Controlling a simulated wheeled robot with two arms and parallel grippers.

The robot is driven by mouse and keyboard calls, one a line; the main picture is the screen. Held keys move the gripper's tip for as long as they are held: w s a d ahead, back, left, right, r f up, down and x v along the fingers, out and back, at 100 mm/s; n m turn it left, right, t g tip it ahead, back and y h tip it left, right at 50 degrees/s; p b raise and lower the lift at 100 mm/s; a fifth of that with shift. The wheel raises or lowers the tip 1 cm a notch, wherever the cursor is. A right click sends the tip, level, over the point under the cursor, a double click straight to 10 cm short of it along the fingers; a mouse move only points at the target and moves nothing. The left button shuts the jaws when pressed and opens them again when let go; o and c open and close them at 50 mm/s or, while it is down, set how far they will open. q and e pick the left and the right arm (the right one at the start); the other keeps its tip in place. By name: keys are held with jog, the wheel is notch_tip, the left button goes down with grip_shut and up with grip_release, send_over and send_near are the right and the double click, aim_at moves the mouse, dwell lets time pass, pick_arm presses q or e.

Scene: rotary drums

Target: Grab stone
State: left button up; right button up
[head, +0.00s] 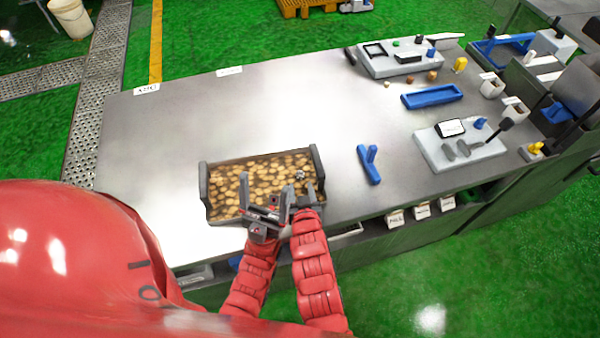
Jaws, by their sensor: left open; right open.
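A grey-walled tray (204,188) filled with small brown, nut-like pieces (262,170) sits at the front edge of the metal table. A small grey lump, which may be the stone (301,174), lies among the pieces toward the tray's right side. My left gripper (264,200) is open over the tray's front part, left of the lump. My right gripper (306,194) is open at the tray's front right, close to the lump. I cannot tell whether either gripper touches the pieces. The grippers and arms hide part of the tray's front wall.
The metal table (160,150) is bare left of the tray. A blue tool (369,164) lies to its right. Farther right are a blue tray (431,96), a scale-like unit (460,146), another light panel (408,57) and several small items.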

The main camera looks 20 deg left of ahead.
aim_at(300, 177)
jog(key=shift+w, duration=0.3)
jog(key=p+x, duration=0.2)
jog(key=x, duration=0.1)
jog(key=shift+x, duration=0.75)
jog(key=shift+c, duration=0.3)
grip_shut()
